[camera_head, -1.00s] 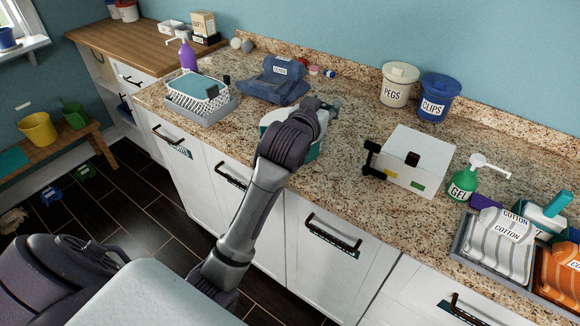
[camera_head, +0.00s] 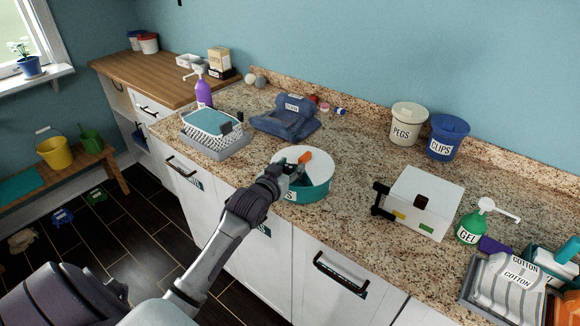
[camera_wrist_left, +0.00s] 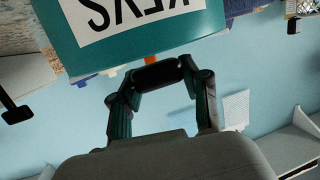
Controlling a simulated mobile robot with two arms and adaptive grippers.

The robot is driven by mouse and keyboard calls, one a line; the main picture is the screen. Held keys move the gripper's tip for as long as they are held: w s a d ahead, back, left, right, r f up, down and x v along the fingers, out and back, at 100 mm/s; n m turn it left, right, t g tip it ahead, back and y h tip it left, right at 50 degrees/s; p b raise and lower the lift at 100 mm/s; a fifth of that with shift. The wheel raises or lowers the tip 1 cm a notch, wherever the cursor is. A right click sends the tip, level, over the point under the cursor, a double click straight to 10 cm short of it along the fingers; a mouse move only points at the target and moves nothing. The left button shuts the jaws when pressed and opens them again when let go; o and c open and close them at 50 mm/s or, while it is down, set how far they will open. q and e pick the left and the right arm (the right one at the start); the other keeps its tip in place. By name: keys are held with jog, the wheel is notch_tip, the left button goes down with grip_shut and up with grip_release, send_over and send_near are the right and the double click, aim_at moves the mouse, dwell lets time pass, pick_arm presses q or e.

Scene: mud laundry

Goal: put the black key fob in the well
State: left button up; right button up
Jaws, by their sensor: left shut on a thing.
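My left gripper (camera_head: 285,178) is at the front left rim of the round teal tub (camera_head: 318,191) in the head view. In the left wrist view, the fingers (camera_wrist_left: 158,80) are shut on a black block-shaped piece, the key fob (camera_wrist_left: 157,73), held crosswise between the tips. The tub's teal wall and its upside-down KEYS label (camera_wrist_left: 125,15) fill the top of that view. In the head view the gripper hides part of the tub's label and left side, and the fob is too small to make out. My right gripper is not in view.
An orange piece (camera_head: 305,156) shows at the tub's white top. A white box (camera_head: 437,188) with a dark square opening stands to the right. Folded blue cloth (camera_head: 286,123) and a grey tray with a basket (camera_head: 222,145) lie to the left.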

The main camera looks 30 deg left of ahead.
pick_arm(q)
jog(key=shift+f, duration=0.2)
jog(key=shift+f, duration=0.55)
jog(key=o, duration=1)
jog(key=shift+o, duration=0.2)
jog(key=shift+r, duration=0.1)
jog(key=shift+r, duration=0.7)
jog(key=b+v, duration=0.1)
jog(key=v, duration=1.1)
jog(key=shift+f+b, duration=0.2)
jog(key=shift+b, duration=0.15)
